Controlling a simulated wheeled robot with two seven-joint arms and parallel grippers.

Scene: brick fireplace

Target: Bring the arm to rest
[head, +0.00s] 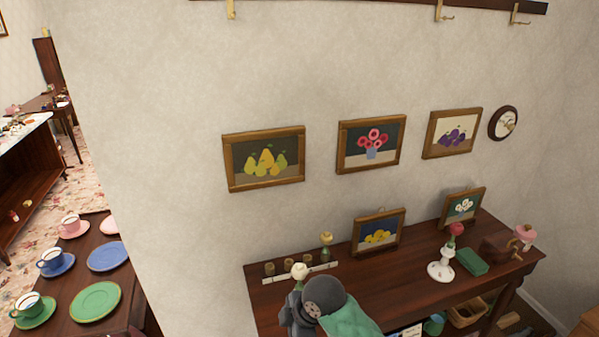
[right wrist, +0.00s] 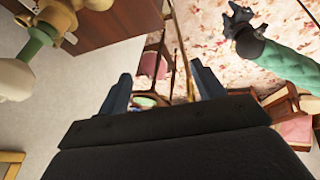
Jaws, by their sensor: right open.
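My right gripper (right wrist: 164,82) is open and empty in the right wrist view, its two dark fingers apart with the floor and furniture beyond them. In the head view my right arm (head: 325,294), grey with a green sleeve, comes in at the bottom in front of the table's left end; its fingertips cannot be made out there. A dark gripper on a green-sleeved arm, which appears to be my left gripper (right wrist: 238,18), shows at the upper right of the right wrist view. Its jaws are too unclear to judge. It is not in the head view.
Pale knobbed flowers stand close to my right arm. A table with plates (head: 95,301) and cups is at left.

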